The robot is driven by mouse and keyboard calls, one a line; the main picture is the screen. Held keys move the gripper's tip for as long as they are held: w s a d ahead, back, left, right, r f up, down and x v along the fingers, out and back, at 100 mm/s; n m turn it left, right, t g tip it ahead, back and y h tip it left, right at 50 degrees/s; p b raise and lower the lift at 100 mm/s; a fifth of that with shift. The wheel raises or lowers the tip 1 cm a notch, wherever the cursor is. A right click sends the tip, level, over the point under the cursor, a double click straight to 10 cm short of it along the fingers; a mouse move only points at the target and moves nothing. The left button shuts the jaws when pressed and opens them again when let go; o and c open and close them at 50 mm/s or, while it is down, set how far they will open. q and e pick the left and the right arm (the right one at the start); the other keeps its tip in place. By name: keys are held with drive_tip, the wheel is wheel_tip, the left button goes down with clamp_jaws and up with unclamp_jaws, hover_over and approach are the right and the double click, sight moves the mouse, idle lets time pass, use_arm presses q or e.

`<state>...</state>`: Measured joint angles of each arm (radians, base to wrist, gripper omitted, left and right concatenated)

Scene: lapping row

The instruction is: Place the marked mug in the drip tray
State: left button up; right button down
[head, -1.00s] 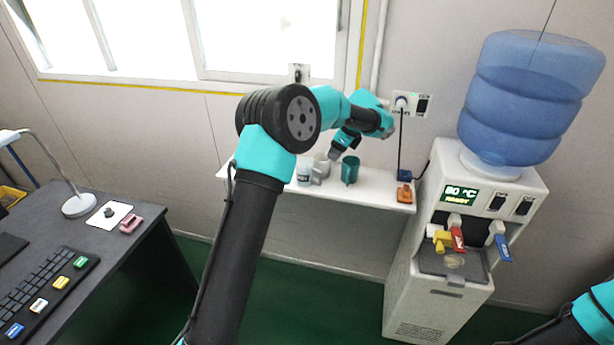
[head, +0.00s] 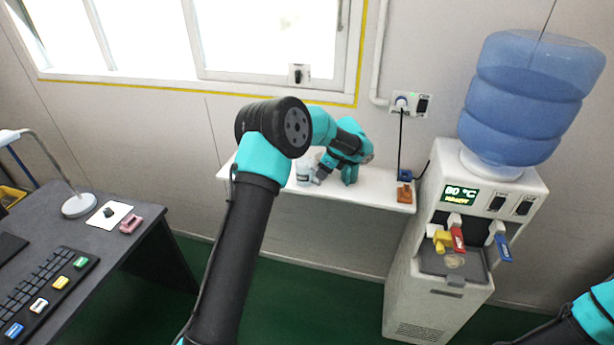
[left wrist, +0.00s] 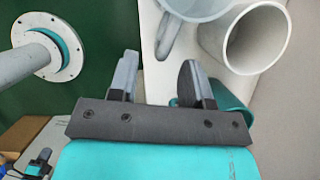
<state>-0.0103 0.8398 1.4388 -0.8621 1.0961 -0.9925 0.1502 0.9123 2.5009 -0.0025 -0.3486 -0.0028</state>
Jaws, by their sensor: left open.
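A light grey-blue mug (head: 303,174) with a faint mark stands on the white wall shelf. Its rim and handle (left wrist: 168,36) show at the top of the left wrist view. A white mug (left wrist: 255,40) stands beside it, and a teal mug (head: 349,174) is partly hidden behind my gripper. My left gripper (left wrist: 157,66) is open and empty, with the grey-blue mug's handle just beyond the gap between its fingers. In the head view the gripper (head: 318,179) is beside that mug. The drip tray (head: 432,263) is at the dispenser's front. My right gripper is out of view.
The water dispenser (head: 418,290) stands right of the shelf (head: 384,190), with yellow, red and blue taps (head: 457,239) above the tray. An orange-brown object (head: 404,194) sits at the shelf's right end. A desk with a keyboard (head: 45,295) is at left.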

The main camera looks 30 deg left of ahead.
sight(319, 183)
use_arm(q)
drive_tip(key=shift+x, duration=2.65)
drive_tip(key=shift+r, duration=0.1)
clamp_jaws()
